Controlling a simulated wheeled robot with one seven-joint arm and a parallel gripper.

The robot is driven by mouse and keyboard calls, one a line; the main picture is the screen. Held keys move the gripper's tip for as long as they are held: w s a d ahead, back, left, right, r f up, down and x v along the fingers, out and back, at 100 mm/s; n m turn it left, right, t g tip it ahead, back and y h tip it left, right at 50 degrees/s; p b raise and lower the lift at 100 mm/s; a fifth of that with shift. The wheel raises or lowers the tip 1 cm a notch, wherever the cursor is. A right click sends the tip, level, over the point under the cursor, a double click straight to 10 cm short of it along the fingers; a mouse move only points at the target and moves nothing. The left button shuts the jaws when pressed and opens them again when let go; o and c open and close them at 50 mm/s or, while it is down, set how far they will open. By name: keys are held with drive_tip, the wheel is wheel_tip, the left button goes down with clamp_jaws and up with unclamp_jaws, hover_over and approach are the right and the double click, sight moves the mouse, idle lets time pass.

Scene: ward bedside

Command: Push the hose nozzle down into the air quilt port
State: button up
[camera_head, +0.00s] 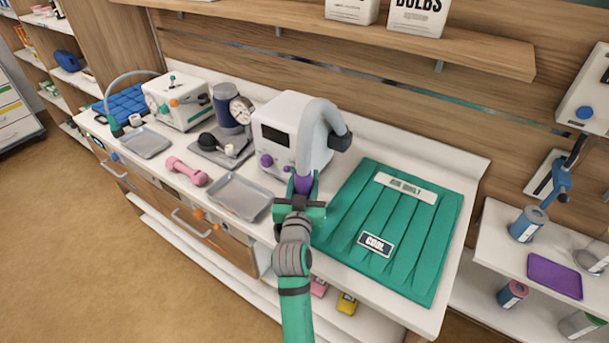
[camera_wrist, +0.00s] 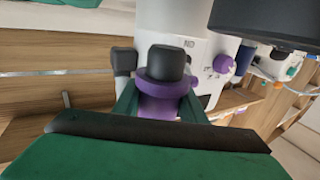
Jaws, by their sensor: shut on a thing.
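The hose nozzle (camera_head: 303,184) is purple and sits at the end of a thick grey hose (camera_head: 318,118) that arches up from the white blower unit (camera_head: 281,131). My gripper (camera_head: 302,197) is shut on the nozzle and holds it in front of the unit, left of the quilt. In the wrist view the purple nozzle collar (camera_wrist: 163,92) lies between the fingers. The green air quilt (camera_head: 395,226) lies flat on the counter, with "AIR QUILT" and "COOL" labels. I cannot make out the port; it may be hidden behind my gripper.
An empty grey tray (camera_head: 240,196) and a pink dumbbell (camera_head: 186,171) lie to the left on the counter. A dark cylinder with a gauge (camera_head: 241,110) and a second white device (camera_head: 177,103) stand behind them. A wooden shelf (camera_head: 440,44) overhangs the back.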

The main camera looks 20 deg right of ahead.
drive_tip(key=shift+s+a, duration=0.2)
drive_tip(key=shift+s, duration=0.2)
idle(0.4)
drive_tip(key=shift+f, duration=0.7)
idle(0.4)
drive_tip(key=o, duration=1.4)
drive_tip(key=shift+f, duration=0.1)
drive_tip(key=v, duration=1.1)
